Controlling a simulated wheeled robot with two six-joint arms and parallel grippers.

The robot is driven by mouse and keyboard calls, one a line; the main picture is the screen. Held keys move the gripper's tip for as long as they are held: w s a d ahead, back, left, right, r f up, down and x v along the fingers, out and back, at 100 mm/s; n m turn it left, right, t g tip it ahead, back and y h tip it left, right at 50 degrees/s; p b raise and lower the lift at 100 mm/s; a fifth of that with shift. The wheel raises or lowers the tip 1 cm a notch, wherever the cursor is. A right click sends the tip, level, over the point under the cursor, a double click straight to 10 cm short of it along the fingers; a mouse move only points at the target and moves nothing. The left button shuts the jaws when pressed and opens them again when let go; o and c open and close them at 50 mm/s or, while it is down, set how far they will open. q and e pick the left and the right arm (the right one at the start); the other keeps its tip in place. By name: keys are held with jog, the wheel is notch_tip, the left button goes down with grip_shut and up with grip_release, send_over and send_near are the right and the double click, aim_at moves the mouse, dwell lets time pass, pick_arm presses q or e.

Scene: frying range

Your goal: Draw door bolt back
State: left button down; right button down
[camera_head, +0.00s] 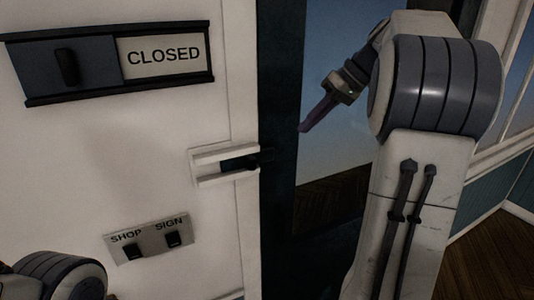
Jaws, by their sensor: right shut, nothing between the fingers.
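The door bolt (240,163) is a dark bar in a white housing (208,170) at the door's edge, mid-picture. Its dark end reaches right, onto the dark frame. My right gripper (304,129) is shut and empty. In the picture it is to the right of the bolt and a little above it, in front of the glass, apart from the bolt. Part of my left arm shows in the lower left corner; its gripper is out of view.
A sliding sign (165,54) reading CLOSED, with a dark knob (67,67), is at the upper left. A switch plate (150,240) labelled SHOP and SIGN is below the bolt. A dark upright frame (279,90) stands beside the glass. Wooden floor shows at the lower right.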

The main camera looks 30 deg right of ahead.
aim_at(266, 155)
dwell(0.3)
jog(key=w+a+f+p, duration=0.1)
jog(key=a+f, duration=0.1)
jog(key=w+a+f+p, duration=0.1)
jog(key=a+f, duration=0.2)
jog(key=w+a+f+p, duration=0.2)
jog(key=a, duration=0.1)
jog(key=shift+f, duration=0.35)
jog(key=shift+w+a+f, duration=0.1)
jog(key=shift+a+f, duration=0.05)
jog(key=shift+a, duration=0.05)
jog(key=shift+a, duration=0.15)
jog(key=a+b, duration=0.1)
jog(key=a, duration=0.1)
jog(key=a+b, duration=0.2)
jog(key=a, duration=0.1)
jog(key=shift+w+a+f, duration=0.1)
jog(key=shift+w+f, duration=0.05)
jog(key=shift+a, duration=0.1)
